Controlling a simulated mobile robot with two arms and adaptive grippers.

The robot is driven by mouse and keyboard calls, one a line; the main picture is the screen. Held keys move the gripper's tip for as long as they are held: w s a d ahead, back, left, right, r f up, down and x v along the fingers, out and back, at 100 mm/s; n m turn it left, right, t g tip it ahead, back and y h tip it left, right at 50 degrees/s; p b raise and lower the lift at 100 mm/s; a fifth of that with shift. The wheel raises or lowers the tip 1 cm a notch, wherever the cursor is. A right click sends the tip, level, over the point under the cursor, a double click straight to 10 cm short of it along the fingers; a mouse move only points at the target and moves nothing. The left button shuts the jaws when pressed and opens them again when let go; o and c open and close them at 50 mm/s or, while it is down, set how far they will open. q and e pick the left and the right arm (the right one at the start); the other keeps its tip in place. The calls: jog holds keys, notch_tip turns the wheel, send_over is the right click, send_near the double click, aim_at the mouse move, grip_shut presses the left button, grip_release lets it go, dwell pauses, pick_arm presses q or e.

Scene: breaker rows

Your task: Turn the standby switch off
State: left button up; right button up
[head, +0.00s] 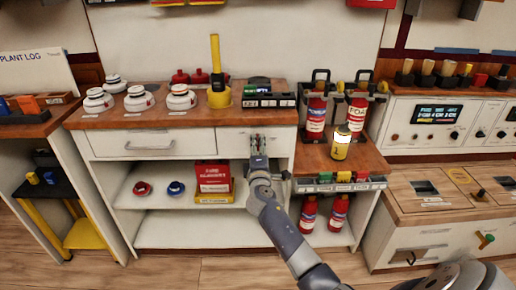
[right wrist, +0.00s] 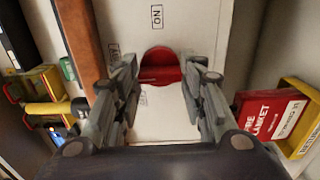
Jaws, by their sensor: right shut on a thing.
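My right gripper (head: 258,146) is in front of the white panel (head: 279,139) under the wooden counter's edge. In the right wrist view its fingers (right wrist: 160,72) are on either side of a round red switch knob (right wrist: 160,64) and shut on it. An "ON" label (right wrist: 157,17) is on the panel beside the knob. I cannot read a standby name. In the head view the gripper hides the knob. My left gripper is not in view.
A dark block with small coloured modules (head: 269,97) and a yellow post (head: 218,75) stand on the counter above. A red fire blanket box (head: 213,174) is on the shelf at lower left. Red extinguishers (head: 316,118) and a yellow lantern (head: 341,143) stand to the right.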

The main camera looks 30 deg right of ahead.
jog(key=o, duration=1.1)
jog(key=shift+c, duration=0.2)
jog(key=shift+a, duration=0.1)
jog(key=shift+s+a+f, duration=0.1)
jog(key=shift+s+a, duration=0.05)
jog(key=shift+s, duration=0.1)
jog(key=v, duration=1.1)
jog(key=shift+s, duration=0.2)
